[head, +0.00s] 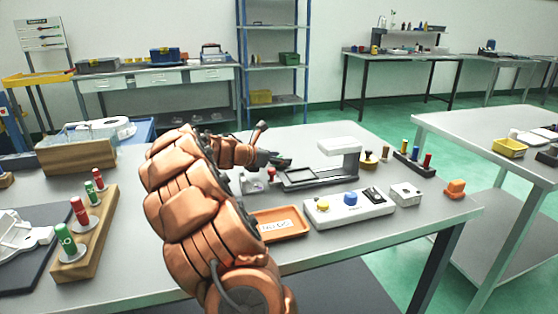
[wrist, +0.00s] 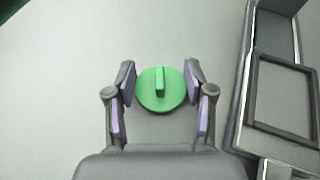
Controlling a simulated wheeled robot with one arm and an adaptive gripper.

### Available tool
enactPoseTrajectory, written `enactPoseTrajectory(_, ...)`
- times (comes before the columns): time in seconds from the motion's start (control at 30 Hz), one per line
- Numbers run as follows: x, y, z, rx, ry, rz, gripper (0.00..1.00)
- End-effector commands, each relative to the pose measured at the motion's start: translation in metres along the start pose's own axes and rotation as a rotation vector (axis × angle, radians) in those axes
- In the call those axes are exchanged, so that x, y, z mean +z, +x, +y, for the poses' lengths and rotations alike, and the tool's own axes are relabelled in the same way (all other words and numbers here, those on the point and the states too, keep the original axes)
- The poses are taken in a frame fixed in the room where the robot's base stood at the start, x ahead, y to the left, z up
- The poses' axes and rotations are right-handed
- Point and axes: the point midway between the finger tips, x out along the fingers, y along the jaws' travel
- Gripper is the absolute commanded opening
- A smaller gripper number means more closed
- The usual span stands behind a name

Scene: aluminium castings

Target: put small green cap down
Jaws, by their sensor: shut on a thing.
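The small green cap (wrist: 146,98) is a round disc with a raised grip bar across its top, seen from above in the wrist view. My gripper (wrist: 160,82) has its two purple-padded fingers on either side of it and is shut on it. In the head view my gripper (head: 270,158) is over the grey table (head: 310,137), left of and behind the black-framed fixture with a white overhanging arm. I cannot tell whether the cap touches the table top.
The fixture's dark frame (wrist: 240,105) stands close on the right in the wrist view. An orange tray (head: 280,222) and a white button box (head: 348,209) lie nearer. A wooden block with red and green plugs (head: 90,243) is left. The table behind my gripper looks clear.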

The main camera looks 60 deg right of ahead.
Motion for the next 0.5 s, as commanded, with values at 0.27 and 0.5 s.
enactPoseTrajectory(0.27, -0.0005, 0.0003, -0.0002, 0.000, 0.000, -0.001, 0.41)
enactPoseTrajectory(0.5, -0.0008, 0.0004, -0.0002, 0.000, 0.000, -0.001, 0.75)
